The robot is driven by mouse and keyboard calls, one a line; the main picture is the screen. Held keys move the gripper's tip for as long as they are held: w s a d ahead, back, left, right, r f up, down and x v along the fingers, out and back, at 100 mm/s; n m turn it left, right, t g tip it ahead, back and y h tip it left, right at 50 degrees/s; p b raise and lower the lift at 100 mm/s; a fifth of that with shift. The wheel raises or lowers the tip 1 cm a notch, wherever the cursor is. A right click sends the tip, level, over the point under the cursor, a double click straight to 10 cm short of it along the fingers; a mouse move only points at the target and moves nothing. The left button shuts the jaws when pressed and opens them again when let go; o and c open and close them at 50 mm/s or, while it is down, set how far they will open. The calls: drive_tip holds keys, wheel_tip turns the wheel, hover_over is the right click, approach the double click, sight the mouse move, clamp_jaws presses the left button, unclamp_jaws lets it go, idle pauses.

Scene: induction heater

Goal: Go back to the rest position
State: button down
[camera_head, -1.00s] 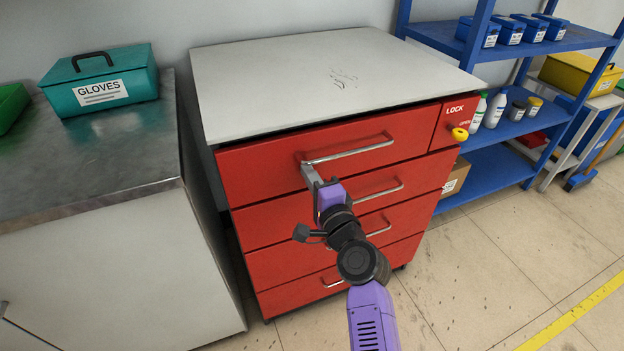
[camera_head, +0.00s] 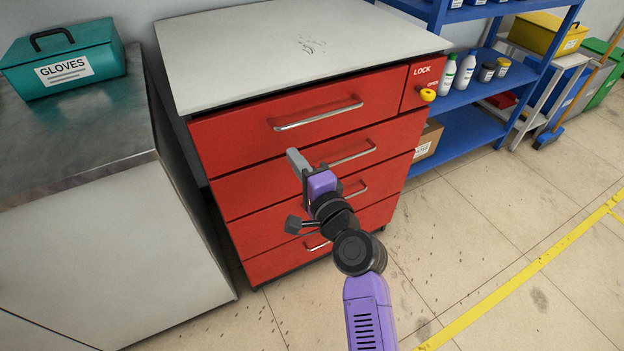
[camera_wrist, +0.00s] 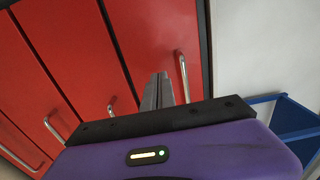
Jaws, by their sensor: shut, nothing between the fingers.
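My gripper (camera_head: 297,161) is shut and empty in front of the red drawer cabinet (camera_head: 240,240), at about the height of the second drawer. It stands apart from the top drawer's handle (camera_head: 318,116), below and left of it in the head view. In the wrist view the shut fingers (camera_wrist: 158,92) point at the red drawer fronts, with a silver handle (camera_wrist: 183,75) just to their right. All drawers look closed.
A metal-topped counter (camera_head: 90,150) with a teal gloves box (camera_head: 65,65) stands at the left. A blue shelf (camera_head: 470,125) with bottles stands behind at the right. A yellow lock knob (camera_head: 428,95) sits at the cabinet's top right. The floor (camera_head: 480,230) at the right is clear.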

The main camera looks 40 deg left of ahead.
drive_tip(key=v, duration=0.7)
drive_tip(key=shift+p, duration=0.3)
drive_tip(key=shift+w, duration=0.1)
drive_tip(key=w+d+r+n+t+h, duration=0.2)
drive_tip(key=d+r+t, duration=0.1)
drive_tip(key=d+t, duration=0.4)
drive_tip(key=s+d+f+t+h+p, duration=0.1)
drive_tip(key=s+d+t+h+p, duration=0.15)
drive_tip(key=d, duration=0.75)
drive_tip(key=s+d+f+t+h+p, duration=0.1)
drive_tip(key=s+d+h, duration=0.25)
drive_tip(key=d, duration=0.65)
drive_tip(key=s+d+r+h+p, duration=0.2)
drive_tip(key=s+d+h, duration=0.1)
drive_tip(key=s+d, duration=0.4)
drive_tip(key=s+d+r+n+g+h+p, duration=0.1)
drive_tip(key=s+d+r+h+p, duration=0.1)
drive_tip(key=s+d, duration=0.5)
drive_tip(key=s+d+r+n+g+h+p, duration=0.1)
drive_tip(key=s+d+r+h+p, duration=0.1)
drive_tip(key=s+d, duration=0.6)
drive_tip(key=s+h+p, duration=0.1)
drive_tip(key=s, duration=0.3)
drive_tip(key=shift+h, duration=0.3)
